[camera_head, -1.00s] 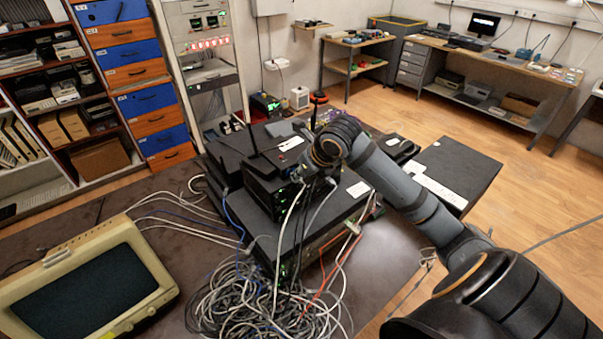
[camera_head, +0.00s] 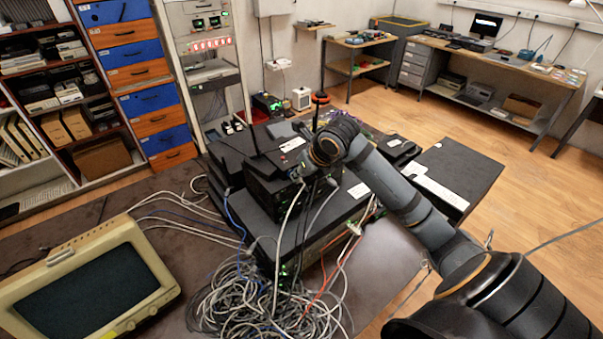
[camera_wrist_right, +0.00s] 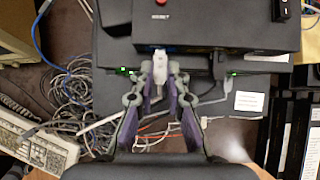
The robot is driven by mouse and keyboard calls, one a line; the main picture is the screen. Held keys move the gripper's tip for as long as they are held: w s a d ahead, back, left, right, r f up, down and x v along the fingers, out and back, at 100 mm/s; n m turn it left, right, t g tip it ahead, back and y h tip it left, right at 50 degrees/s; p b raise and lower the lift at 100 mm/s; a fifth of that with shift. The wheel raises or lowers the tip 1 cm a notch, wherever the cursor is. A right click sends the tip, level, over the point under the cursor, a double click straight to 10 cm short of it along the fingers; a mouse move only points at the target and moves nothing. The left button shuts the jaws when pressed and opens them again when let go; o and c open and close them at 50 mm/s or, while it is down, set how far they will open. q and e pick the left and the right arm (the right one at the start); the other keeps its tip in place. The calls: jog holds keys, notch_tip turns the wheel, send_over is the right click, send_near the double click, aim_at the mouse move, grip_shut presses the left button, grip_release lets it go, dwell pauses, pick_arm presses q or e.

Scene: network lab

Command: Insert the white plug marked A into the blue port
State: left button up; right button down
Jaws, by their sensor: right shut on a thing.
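My right gripper (camera_wrist_right: 160,76) is shut on a white plug (camera_wrist_right: 160,63), which sits between its fingertips in the right wrist view. The plug's nose points at the edge of a black box (camera_wrist_right: 216,35). A bit of blue (camera_wrist_right: 147,48) shows on that edge, just by the nose. I cannot tell whether the nose is inside the blue port or only against it. The mark on the plug is not readable. In the head view my right wrist reaches over the black box (camera_head: 262,183) and hides the fingers and plug. My left gripper is not in view.
A dark plug with a cable (camera_wrist_right: 218,66) sits in the same box edge, close right of my fingers. A heap of grey cables (camera_head: 250,300) lies in front of the stacked boxes. A beige monitor (camera_head: 90,280) stands at the left. Bare tabletop (camera_head: 385,255) shows to the right.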

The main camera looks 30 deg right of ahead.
jog(key=shift+w, duration=0.35)
dwell(0.6)
jog(key=c, duration=1.3)
grip_release()
jog(key=shift+s+r, duration=0.1)
jog(key=shift+r, duration=0.05)
jog(key=shift+v, duration=3.55)
